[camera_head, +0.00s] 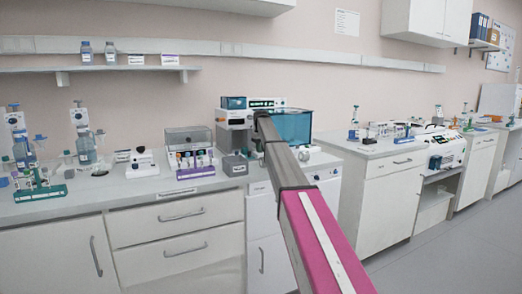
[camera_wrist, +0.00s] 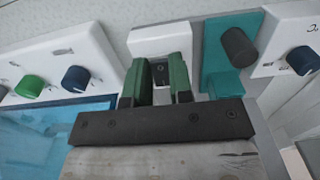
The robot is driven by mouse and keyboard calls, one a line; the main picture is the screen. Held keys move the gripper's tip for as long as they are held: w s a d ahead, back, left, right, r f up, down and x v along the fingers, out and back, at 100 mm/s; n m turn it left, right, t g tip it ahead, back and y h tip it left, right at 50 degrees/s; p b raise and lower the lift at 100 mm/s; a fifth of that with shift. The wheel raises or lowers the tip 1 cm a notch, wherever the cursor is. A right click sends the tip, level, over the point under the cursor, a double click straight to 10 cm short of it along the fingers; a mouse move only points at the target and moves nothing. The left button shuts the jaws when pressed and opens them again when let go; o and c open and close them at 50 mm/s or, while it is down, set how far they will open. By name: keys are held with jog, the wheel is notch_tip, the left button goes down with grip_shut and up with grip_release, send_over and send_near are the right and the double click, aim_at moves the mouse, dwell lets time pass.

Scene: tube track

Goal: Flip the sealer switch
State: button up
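My gripper (camera_wrist: 159,64) shows in the wrist view with two green fingers standing apart over a white block (camera_wrist: 160,38). A small dark part (camera_wrist: 160,74) shows in the gap between the fingers; I cannot tell whether they touch it. To the right is a teal plate (camera_wrist: 222,82) with a dark grey cylindrical knob (camera_wrist: 238,46). I cannot tell which of these parts is the sealer switch. In the head view my arm reaches to a bench machine with a teal window (camera_head: 292,127), and my gripper is hidden there.
In the wrist view a white panel at left carries a green knob (camera_wrist: 29,86) and a navy knob (camera_wrist: 76,79). Another navy knob (camera_wrist: 302,60) sits at far right. In the head view, a tube rack (camera_head: 190,163) and a grey box (camera_head: 235,165) stand left of my arm.

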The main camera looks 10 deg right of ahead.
grip_shut()
jog(key=shift+w+g, duration=0.2)
jog(key=shift+g, duration=0.2)
jog(key=shift+s, duration=0.1)
jog(key=o, duration=0.7)
grip_release()
jog(key=shift+s, duration=0.1)
